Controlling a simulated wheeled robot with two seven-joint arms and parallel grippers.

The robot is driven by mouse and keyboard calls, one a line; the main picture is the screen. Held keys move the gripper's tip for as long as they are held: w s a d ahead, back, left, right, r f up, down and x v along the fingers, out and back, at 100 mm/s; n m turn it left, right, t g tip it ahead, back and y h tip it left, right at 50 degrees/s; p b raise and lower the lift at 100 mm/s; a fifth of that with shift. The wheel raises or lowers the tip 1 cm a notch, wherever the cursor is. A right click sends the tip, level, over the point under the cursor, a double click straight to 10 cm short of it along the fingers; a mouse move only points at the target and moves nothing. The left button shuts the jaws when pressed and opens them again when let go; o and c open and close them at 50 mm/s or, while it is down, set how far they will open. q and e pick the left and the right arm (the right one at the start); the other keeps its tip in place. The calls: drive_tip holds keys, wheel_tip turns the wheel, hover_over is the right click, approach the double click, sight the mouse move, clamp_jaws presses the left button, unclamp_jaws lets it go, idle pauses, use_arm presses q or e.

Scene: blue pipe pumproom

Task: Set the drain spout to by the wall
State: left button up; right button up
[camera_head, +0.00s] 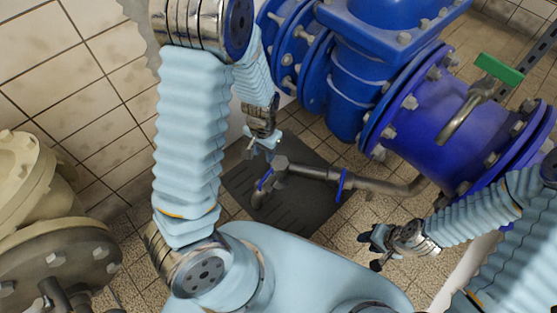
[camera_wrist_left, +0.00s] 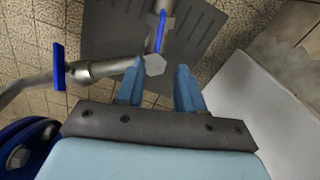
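The drain spout (camera_head: 262,187) is a grey metal pipe end with a blue edge, bending down from a hex-capped elbow over a dark floor plate. It also shows in the left wrist view (camera_wrist_left: 158,36), with the hex cap (camera_wrist_left: 155,65) below it. My left gripper (camera_head: 262,146) is just above the elbow in the head view. In the left wrist view its two blue fingers (camera_wrist_left: 160,84) are apart, with the hex cap near the left fingertip; contact cannot be told. My right gripper (camera_head: 372,250) is over the floor at right, its dark fingers apart and empty.
A grey pipe (camera_head: 375,187) with a blue lever (camera_head: 343,184) feeds the elbow from the right. Large blue flanged pipework (camera_head: 440,105) stands behind. The dark floor plate (camera_head: 299,214) lies below. A white wall face (camera_wrist_left: 275,110) is at right in the wrist view. A beige flanged pipe (camera_head: 50,260) is at left.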

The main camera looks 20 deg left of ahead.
sight(265, 176)
use_arm(q)
wheel_tip(265, 176, down, 14)
drive_tip(key=b, duration=0.3)
drive_tip(key=shift+a+r, duration=0.1)
drive_tip(key=shift+r, duration=0.15)
clamp_jaws()
